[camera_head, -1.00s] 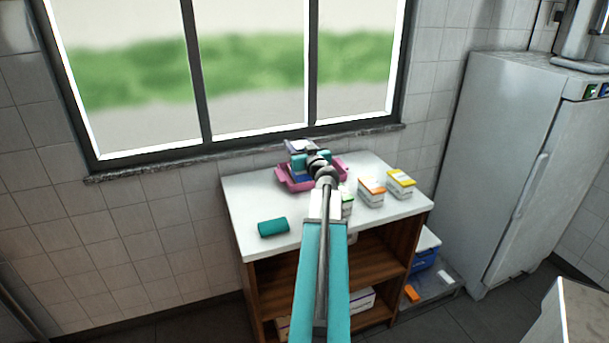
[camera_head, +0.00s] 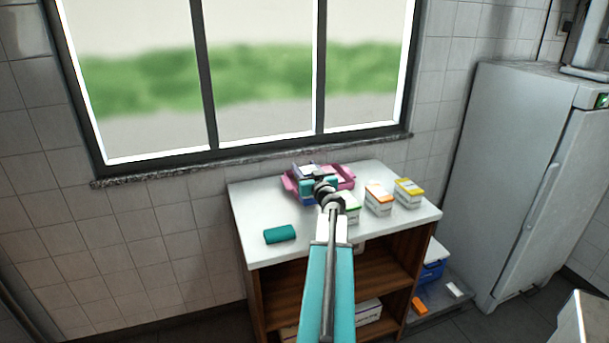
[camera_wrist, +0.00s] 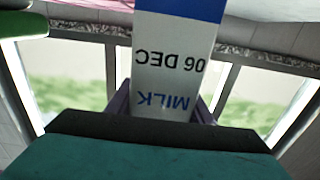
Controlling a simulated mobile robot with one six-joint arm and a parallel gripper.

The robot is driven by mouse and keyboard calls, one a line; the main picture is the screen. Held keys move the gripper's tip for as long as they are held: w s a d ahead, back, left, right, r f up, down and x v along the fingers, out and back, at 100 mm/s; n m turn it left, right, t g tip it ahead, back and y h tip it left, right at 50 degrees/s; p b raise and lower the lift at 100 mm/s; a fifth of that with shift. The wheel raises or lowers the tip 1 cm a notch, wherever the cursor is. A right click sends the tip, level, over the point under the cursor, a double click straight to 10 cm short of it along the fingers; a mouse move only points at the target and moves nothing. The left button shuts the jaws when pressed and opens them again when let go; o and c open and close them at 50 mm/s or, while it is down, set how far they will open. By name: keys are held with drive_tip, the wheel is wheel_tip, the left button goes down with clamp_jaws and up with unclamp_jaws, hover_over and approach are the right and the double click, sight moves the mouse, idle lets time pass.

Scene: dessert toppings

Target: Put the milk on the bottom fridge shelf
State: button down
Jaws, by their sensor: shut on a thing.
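The milk is a white carton (camera_wrist: 178,50) with a blue band, marked "MILK" and "06 DEC", upside down in the wrist view. My gripper (camera_wrist: 164,106) is shut on it, with a purple finger at each side. In the head view my gripper (camera_head: 308,170) is over the pink tray (camera_head: 348,176) at the back of the white-topped counter. There my arm hides most of the milk, and I cannot tell whether it touches the tray. The fridge (camera_head: 510,170) stands at the right with its door shut; its shelves are hidden.
Cartons with green (camera_head: 350,207), orange (camera_head: 379,199) and yellow (camera_head: 408,193) tops stand right of the tray. A teal cylinder (camera_head: 279,234) lies at the counter's front left. A blue crate (camera_head: 432,267) is low between counter and fridge. The window is behind.

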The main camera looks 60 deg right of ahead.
drive_tip(key=shift+f, duration=0.9)
drive_tip(key=c, duration=0.9)
unclamp_jaws()
drive_tip(key=p+v, duration=0.4)
drive_tip(key=v, duration=0.7)
drive_tip(key=shift+s+a+r+p, duration=0.2)
drive_tip(key=shift+s+p, duration=0.1)
drive_tip(key=shift+s, duration=0.05)
drive_tip(key=shift+f, duration=0.1)
